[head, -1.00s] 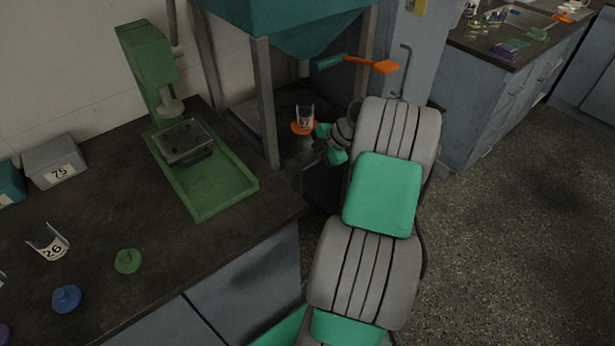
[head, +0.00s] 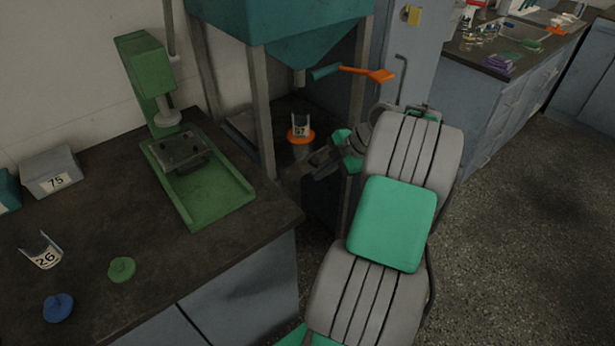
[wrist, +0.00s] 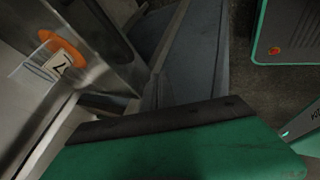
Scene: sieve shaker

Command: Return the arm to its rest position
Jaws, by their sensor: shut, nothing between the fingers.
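My arm reaches up from the bottom of the head view, with grey ribbed links and green covers. Its end bends left toward the teal hopper stand. My gripper (head: 296,172) is dark and shut, with nothing seen in it. It is near the counter's right end, below and apart from the clear cup labelled 57 (head: 300,124). That cup stands upright on an orange disc under the hopper. In the wrist view, the orange disc (wrist: 68,52) and cup are at the upper left; the fingertips are hard to make out there.
The teal hopper (head: 300,35) with metal legs stands close beside the gripper. A green press (head: 205,195), a grey box labelled 75 (head: 52,172), a clear cup labelled 26 (head: 42,252), and green (head: 121,269) and blue (head: 58,307) discs are on the counter. Floor to the right is clear.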

